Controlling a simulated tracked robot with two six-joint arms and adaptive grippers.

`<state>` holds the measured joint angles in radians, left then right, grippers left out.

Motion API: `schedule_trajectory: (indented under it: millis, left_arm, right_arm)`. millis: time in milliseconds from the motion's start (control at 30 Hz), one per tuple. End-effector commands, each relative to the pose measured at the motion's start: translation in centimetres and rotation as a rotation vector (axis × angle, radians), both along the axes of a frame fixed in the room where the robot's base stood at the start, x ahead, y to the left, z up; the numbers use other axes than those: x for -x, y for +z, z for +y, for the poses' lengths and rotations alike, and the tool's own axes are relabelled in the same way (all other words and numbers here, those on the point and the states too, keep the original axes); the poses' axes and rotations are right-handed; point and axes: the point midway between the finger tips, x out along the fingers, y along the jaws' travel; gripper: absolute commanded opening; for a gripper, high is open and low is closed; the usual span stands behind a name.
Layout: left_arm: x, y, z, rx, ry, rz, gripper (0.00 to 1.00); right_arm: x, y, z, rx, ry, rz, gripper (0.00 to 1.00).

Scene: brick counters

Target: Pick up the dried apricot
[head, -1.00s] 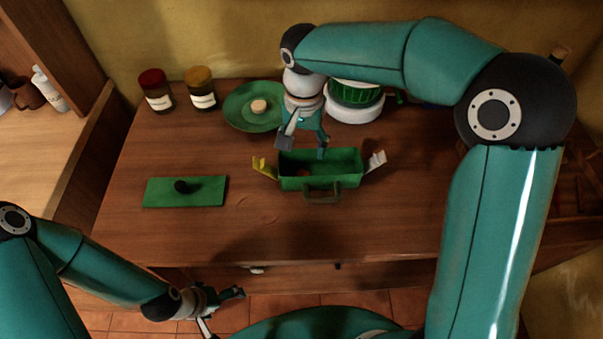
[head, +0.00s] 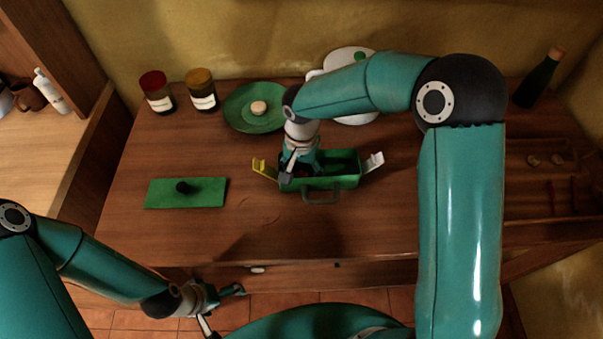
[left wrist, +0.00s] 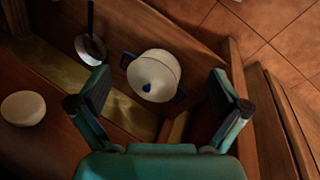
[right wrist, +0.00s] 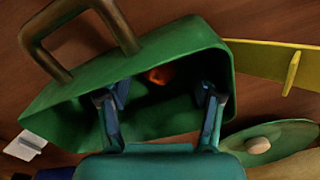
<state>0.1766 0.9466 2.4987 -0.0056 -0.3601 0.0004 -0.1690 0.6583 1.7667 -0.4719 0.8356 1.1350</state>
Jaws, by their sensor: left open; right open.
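The dried apricot (right wrist: 158,76) shows as a small orange piece inside the green box (right wrist: 60,108), in the right wrist view. It lies in shadow against the box's inner wall, between and beyond my right fingertips. The box, with a handle and open latches, stands on the counter in the head view (head: 335,184). My right gripper (right wrist: 160,98) is open with its fingertips at the box's opening; in the head view it reaches down into the box's left part (head: 298,170). My left gripper (head: 222,310) is open and empty, low in front of the counter; its fingers also show in the left wrist view (left wrist: 160,95).
A green lid (head: 205,193) with a dark knob lies left of the box. A green plate (head: 240,118) with a pale round piece, two jars (head: 201,90) and a white plate (head: 352,62) stand behind. A bottle (head: 540,78) is far right. The front counter is mostly clear.

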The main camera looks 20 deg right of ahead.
Motion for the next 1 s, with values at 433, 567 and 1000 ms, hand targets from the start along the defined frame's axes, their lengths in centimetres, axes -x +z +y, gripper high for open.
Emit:
schedule_trajectory:
  millis: [433, 567, 1000]
  left_arm:
    - [0.0, 0.0, 0.0, 0.0, 0.0, 0.0, 1.0]
    - [0.0, 0.0, 0.0, 0.0, 0.0, 0.0, 1.0]
    - [0.0, -0.3, 0.0, 0.0, 0.0, 0.0, 1.0]
  right_arm:
    - [0.0, 0.0, 0.0, 0.0, 0.0, 0.0, 0.17]
    - [0.0, 0.1, 0.0, 0.0, 0.0, 0.0, 0.17]
    - [-0.1, 1.9, -0.1, 0.0, -0.001, -0.003, 0.17]
